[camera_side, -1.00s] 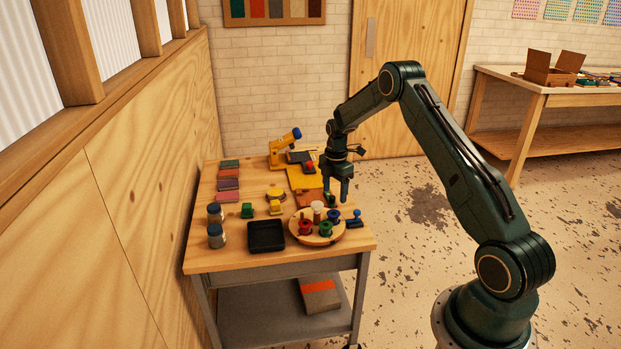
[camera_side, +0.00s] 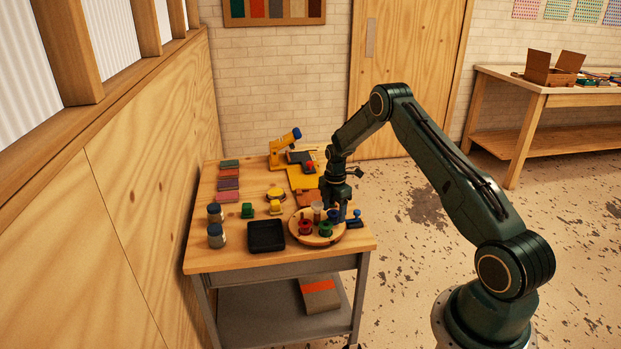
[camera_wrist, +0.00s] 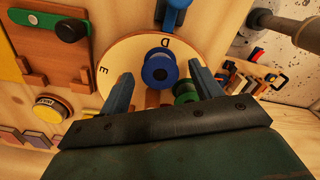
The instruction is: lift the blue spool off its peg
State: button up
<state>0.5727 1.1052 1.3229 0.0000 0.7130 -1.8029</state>
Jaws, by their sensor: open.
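The blue spool (camera_wrist: 160,70) stands on its peg on the round wooden board (camera_wrist: 118,60), which carries letters near its rim. In the side view the blue spool (camera_side: 333,215) is partly hidden by my gripper (camera_side: 335,212). In the wrist view my gripper (camera_wrist: 163,88) is open, with one finger on each side of the blue spool and nothing held. The fingers look apart from the spool; their exact height against it is hard to tell.
A green spool (camera_side: 325,230), a red spool (camera_side: 305,228) and a pale spool (camera_side: 317,208) stand close by on the board. A blue-knobbed piece (camera_side: 354,218) is just right of it. A black tray (camera_side: 266,236) lies to the left.

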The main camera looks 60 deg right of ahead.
jog(key=shift+f, duration=0.95)
jog(key=shift+c, duration=0.2)
jog(key=c, duration=1)
